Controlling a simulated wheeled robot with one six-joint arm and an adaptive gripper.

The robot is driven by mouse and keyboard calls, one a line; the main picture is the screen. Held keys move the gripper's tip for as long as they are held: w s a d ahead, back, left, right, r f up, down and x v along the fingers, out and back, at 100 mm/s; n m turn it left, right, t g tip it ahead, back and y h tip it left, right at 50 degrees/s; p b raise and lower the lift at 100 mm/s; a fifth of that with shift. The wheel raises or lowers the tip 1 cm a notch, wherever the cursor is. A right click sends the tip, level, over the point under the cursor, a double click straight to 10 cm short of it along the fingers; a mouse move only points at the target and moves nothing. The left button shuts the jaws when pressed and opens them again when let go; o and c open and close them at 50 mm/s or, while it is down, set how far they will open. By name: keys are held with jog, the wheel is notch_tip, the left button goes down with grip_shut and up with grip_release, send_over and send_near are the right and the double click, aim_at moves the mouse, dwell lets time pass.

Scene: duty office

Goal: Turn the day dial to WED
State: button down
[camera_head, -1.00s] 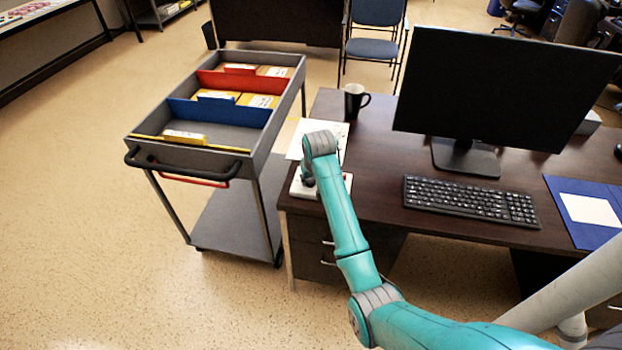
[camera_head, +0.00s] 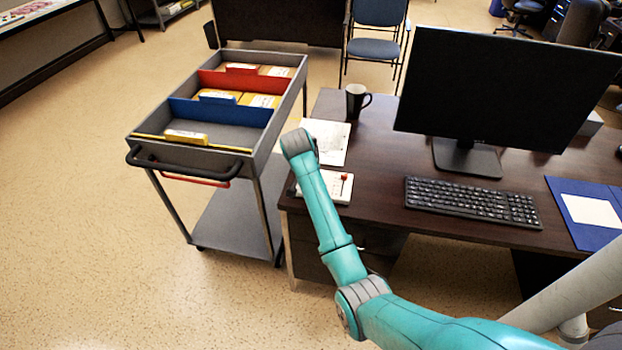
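A small white device (camera_head: 338,190) lies on the near left corner of the desk. A small red part with a dark mark shows on its right side. I cannot read any day names, nor tell where the dial points. My arm crosses in front of the device and hides its left and middle part. The wrist end of my arm stands above the desk's left edge, up and left of the device. My gripper is almost wholly hidden behind my arm. I cannot see its fingers, or whether it touches anything.
Printed paper (camera_head: 328,140) lies behind the device, and a black mug (camera_head: 356,100) stands beyond it. A monitor (camera_head: 500,90) and keyboard (camera_head: 472,203) are to the right. A grey cart (camera_head: 143,140) with file folders stands close to the desk's left side.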

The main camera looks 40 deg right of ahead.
dwell(0.4)
jog(key=c, duration=0.8)
grip_release()
jog(key=shift+c, duration=0.2)
jog(key=v, duration=1.2)
jog(key=shift+a+f, duration=0.1)
jog(key=shift+f, duration=0.05)
